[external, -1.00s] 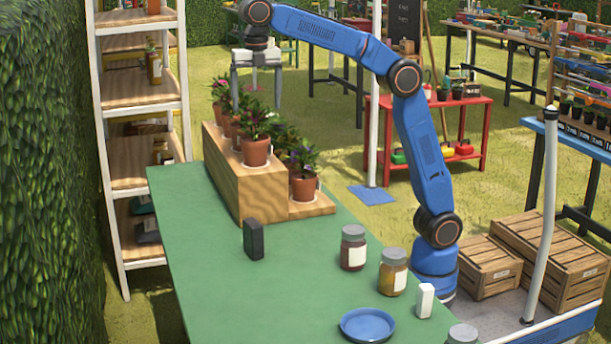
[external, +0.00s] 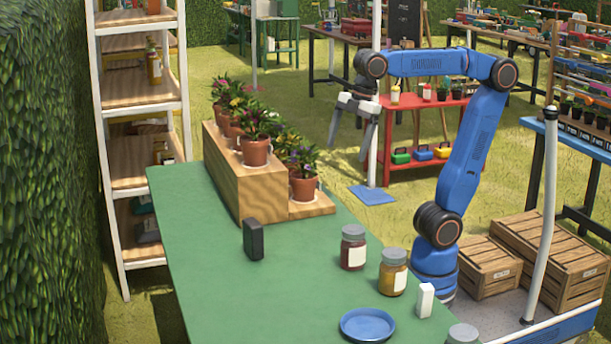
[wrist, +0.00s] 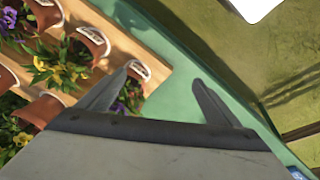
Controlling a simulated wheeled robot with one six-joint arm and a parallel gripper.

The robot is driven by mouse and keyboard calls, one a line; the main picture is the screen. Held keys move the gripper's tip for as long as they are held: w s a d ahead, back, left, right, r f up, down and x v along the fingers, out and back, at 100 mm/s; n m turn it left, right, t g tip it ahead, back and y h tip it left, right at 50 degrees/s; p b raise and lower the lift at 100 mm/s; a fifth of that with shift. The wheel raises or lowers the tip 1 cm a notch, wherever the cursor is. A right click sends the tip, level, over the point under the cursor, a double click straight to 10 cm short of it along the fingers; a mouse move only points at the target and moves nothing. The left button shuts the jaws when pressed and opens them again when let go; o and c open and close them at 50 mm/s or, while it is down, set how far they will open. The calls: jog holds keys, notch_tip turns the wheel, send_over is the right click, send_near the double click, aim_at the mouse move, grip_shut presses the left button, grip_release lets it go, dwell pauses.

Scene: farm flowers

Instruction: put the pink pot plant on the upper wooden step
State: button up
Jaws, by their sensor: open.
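A wooden two-step stand (external: 262,195) holds several potted plants on the green table. A row of plants stands on its upper step, with a terracotta pot (external: 256,152) in front and reddish-pink blooms (external: 220,88) at the far end. On the lower step, a purple-flowered plant (external: 303,180) stands in front, with others partly hidden behind it. I cannot tell for sure which one is the pink pot plant. My gripper (external: 347,148) is open and empty, right of the stand. In the wrist view, its fingers (wrist: 160,78) show over the table's edge, beside several pots and yellow and purple flowers.
A black box (external: 253,239), a red jar (external: 353,248), a yellow jar (external: 393,272), a white block (external: 425,300) and a blue plate (external: 367,325) stand on the green table (external: 200,280). A red bench (external: 425,165) is behind my arm. A tall shelf (external: 140,90) stands left.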

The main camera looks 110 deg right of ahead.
jog(key=s+f+m+t, duration=0.1)
jog(key=s+f+m, duration=0.5)
jog(key=s+f, duration=0.8)
notch_tip(320, 180, down, 4)
jog(key=shift+a+t, duration=0.25)
jog(key=shift+t, duration=0.05)
